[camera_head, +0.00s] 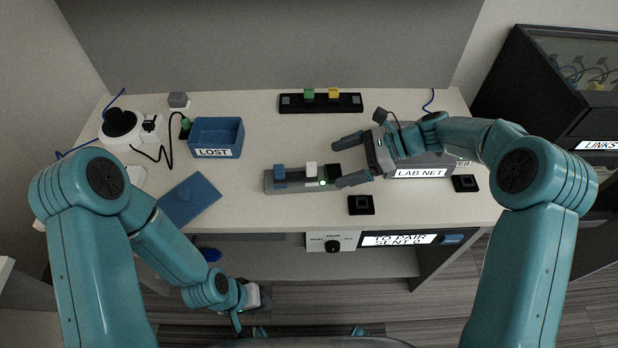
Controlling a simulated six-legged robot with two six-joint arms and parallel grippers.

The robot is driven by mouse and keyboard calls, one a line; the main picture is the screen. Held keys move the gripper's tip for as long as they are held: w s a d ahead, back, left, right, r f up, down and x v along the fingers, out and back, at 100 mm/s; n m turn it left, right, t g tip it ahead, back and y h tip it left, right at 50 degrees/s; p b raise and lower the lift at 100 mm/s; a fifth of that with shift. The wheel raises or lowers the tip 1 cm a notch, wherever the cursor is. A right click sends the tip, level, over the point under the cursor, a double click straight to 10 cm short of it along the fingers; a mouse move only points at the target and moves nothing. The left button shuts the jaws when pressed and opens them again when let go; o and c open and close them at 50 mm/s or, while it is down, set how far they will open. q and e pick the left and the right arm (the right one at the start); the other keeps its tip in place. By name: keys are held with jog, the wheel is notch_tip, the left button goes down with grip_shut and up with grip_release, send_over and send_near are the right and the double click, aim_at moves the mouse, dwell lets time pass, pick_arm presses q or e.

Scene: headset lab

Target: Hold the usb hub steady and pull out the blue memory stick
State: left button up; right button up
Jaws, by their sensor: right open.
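The usb hub (298,185) is a grey bar on the middle of the table. The blue memory stick (280,173) stands upright in its left part. A white stick (311,170) stands right of it, and a green light shows near the hub's right end. My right gripper (341,161) is open at the hub's right end, with one dark finger behind and one in front; I cannot tell whether it touches the hub. My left gripper (243,308) hangs low, in front of the table edge and apart from the hub; its jaws are too unclear to read.
A blue LOST bin (216,153) and a blue flat panel (188,200) lie left. A black strip (320,104) with green and yellow sticks is behind. The LAB NET box (418,172) stands right, partly behind my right arm. Dark square pads (361,205) lie near the front edge.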

aim_at(313, 175)
jog(key=b+x, duration=0.3)
jog(key=x, duration=0.5)
jog(key=shift+s+a+f+b, duration=0.1)
jog(key=shift+s+a+b, duration=0.1)
jog(key=shift+b, duration=0.1)
jog(key=shift+x, duration=0.8)
jog(key=shift+w, duration=0.15)
